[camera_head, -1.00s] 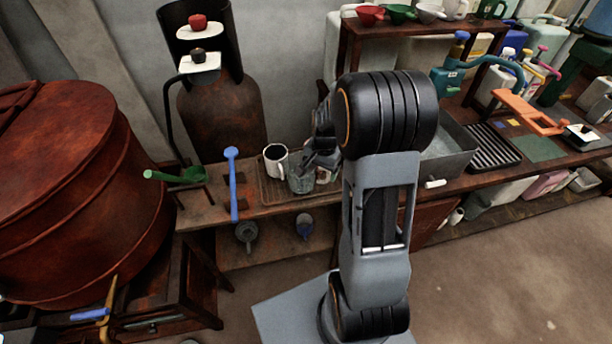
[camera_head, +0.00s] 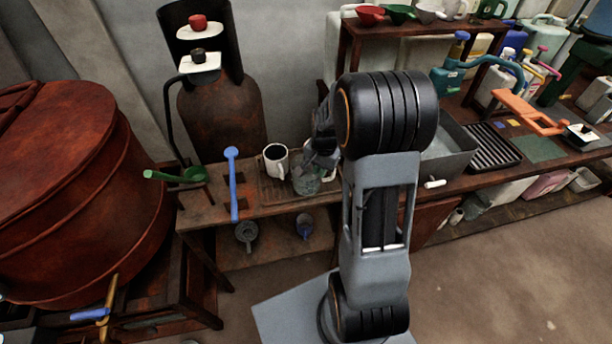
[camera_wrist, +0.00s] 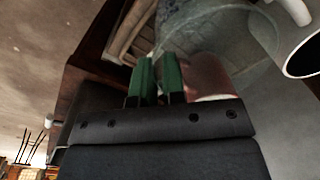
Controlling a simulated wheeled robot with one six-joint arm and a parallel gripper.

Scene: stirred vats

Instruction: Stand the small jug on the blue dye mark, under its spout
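The small jug (camera_head: 306,183), grey-green and see-through, is at the tray on the left bench in the head view. It fills the top of the wrist view (camera_wrist: 205,30), just beyond my fingers. My gripper (camera_wrist: 158,70) has two green fingers close together with a narrow gap, and they appear shut on the jug's near side; the exact grip is hidden. I cannot tell whether the jug touches the tray. A small blue mark (camera_head: 499,124) lies on the right bench, near bottles with a bent blue-green spout (camera_head: 505,66).
A white mug (camera_head: 276,161) stands close left of the jug. A grey basin (camera_head: 450,150), a black rack (camera_head: 490,147) and an orange clamp-like thing (camera_head: 530,112) line the right bench.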

